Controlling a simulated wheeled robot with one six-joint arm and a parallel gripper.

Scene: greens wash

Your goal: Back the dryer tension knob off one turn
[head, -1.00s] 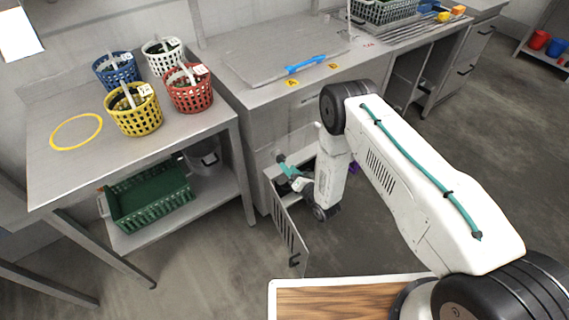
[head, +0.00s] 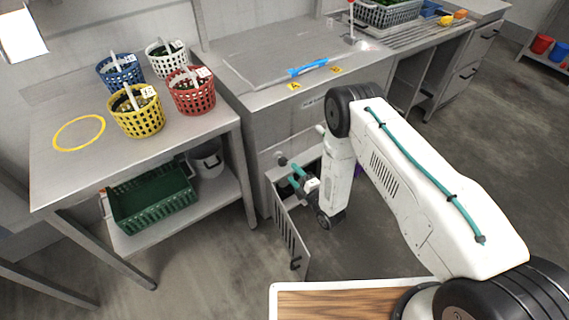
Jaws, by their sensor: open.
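A small grey round knob (head: 282,159) sits on the front of the steel cabinet under the counter, just above an open compartment. I cannot read any marking on it, nor tell how far it is turned. My gripper (head: 296,177) has teal fingers and is open, at the mouth of the compartment. It is just below and to the right of the knob, apart from it as far as I can see. Nothing shows between the fingers. My wrist and arm hide part of the compartment and the cabinet front to the right.
A slotted door (head: 291,240) hangs open below my gripper. On the left, a steel table (head: 62,177) holds a yellow basket (head: 137,118), a red basket (head: 191,98), blue and white baskets, and a yellow ring. A green crate (head: 155,205) sits on its lower shelf. Floor left of the door is clear.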

